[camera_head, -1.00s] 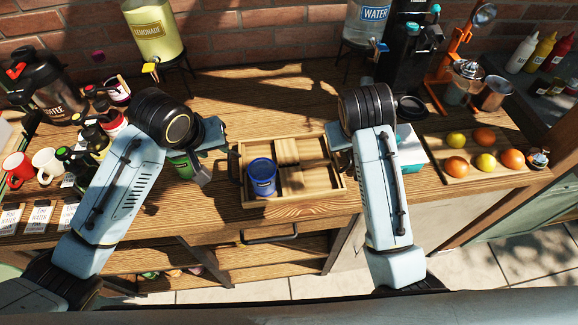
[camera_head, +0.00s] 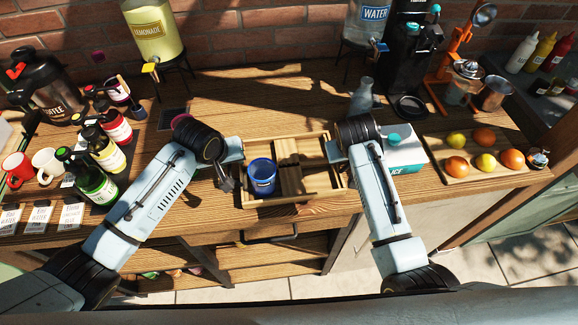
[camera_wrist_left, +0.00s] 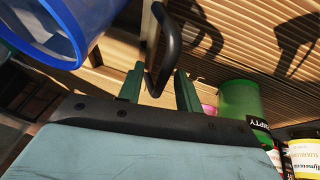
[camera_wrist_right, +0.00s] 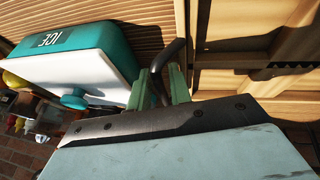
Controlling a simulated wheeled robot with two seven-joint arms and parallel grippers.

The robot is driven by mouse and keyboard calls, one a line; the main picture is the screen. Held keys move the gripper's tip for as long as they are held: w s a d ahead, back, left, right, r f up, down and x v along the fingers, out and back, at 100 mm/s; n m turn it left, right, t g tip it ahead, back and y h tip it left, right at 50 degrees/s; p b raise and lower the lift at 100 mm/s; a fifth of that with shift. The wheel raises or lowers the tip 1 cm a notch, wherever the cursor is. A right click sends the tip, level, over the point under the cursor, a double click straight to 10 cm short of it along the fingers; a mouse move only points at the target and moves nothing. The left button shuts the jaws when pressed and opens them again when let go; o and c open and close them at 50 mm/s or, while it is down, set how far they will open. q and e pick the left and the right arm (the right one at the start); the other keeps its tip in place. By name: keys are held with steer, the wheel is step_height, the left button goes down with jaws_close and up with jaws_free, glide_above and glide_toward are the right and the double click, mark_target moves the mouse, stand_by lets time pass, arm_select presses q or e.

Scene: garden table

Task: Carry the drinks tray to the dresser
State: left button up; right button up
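The wooden drinks tray (camera_head: 318,197) with dividers sits near the front edge of the wooden counter. A blue cup (camera_head: 262,175) stands upright in its left part; its rim also shows in the left wrist view (camera_wrist_left: 60,52). My left gripper (camera_wrist_left: 158,88) has its fingers apart on either side of the tray's black left handle (camera_wrist_left: 168,40), with a gap beside the bar. My right gripper (camera_wrist_right: 159,88) has its fingers close on both sides of the black right handle (camera_wrist_right: 177,52), which fills the space between them. The fingertips are hidden in the head view.
The ice box (camera_head: 405,152) stands close to the right gripper. A fruit board (camera_head: 500,162) lies farther right. A glass carafe (camera_head: 364,97) stands behind. The counter's middle is clear.

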arm_select(q)
steer(key=shift+c, duration=0.4)
arm_select(e)
steer(key=shift+c, duration=0.4)
arm_select(q)
steer(key=shift+c, duration=1.3)
arm_select(e)
steer(key=shift+c, duration=1.4)
arm_select(q)
jaws_close()
arm_select(e)
jaws_close()
arm_select(q)
steer(key=shift+r, duration=0.15)
arm_select(e)
steer(key=shift+r, duration=0.15)
